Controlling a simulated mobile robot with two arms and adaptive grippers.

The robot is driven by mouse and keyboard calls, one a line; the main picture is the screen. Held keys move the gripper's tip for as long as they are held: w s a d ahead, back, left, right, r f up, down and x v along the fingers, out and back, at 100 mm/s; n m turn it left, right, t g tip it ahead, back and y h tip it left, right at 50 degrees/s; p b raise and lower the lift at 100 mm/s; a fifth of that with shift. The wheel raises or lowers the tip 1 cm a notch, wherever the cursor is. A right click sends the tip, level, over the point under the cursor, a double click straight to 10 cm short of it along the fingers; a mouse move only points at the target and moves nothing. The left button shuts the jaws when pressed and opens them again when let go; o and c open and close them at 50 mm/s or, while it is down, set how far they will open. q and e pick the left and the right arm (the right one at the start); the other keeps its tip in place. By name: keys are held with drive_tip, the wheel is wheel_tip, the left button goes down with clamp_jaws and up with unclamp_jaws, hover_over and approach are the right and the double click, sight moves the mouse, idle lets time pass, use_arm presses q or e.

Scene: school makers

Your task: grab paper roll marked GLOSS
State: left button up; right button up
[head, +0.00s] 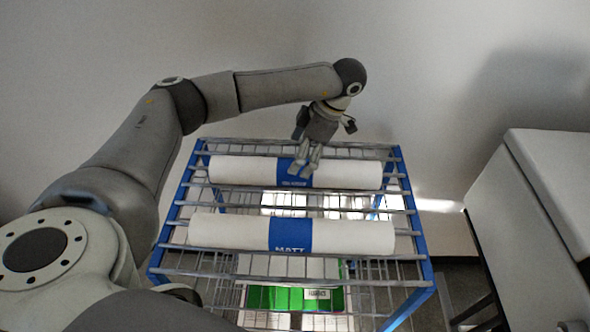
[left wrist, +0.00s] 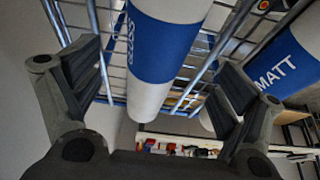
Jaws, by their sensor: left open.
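The GLOSS paper roll (head: 235,170) is white with a blue band and lies across the far side of the rack's top shelf. In the left wrist view the GLOSS roll (left wrist: 163,50) runs between my open fingers, its band lettering partly readable. My left gripper (head: 303,171) is open over the blue band, with its fingertips in front of it; contact cannot be told. A second white roll (head: 350,236) with a blue band marked MATT lies parallel on the near side; its MATT band (left wrist: 280,65) shows at the right in the left wrist view. My right gripper is not in view.
The rolls lie on a blue-framed wire rack (head: 417,235) with metal bars. A green box (head: 275,298) sits on a lower level. A white cabinet (head: 560,175) stands close at the right. A wall is behind the rack.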

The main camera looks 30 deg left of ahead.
use_arm(q)
drive_tip(key=f+p, duration=0.2)
drive_tip(key=f, duration=0.1)
drive_tip(key=f+p, duration=0.1)
drive_tip(key=shift+a+f, duration=0.3)
drive_tip(key=shift+a, duration=0.05)
drive_tip(key=shift+s+a+f, duration=0.1)
drive_tip(key=shift+a+f, duration=0.05)
drive_tip(key=shift+f, duration=0.25)
drive_tip(key=shift+c, duration=0.4)
drive_tip(key=c, duration=1.7)
drive_tip(key=shift+r, duration=0.15)
drive_tip(key=shift+c, duration=0.6)
drive_tip(key=shift+r, duration=0.1)
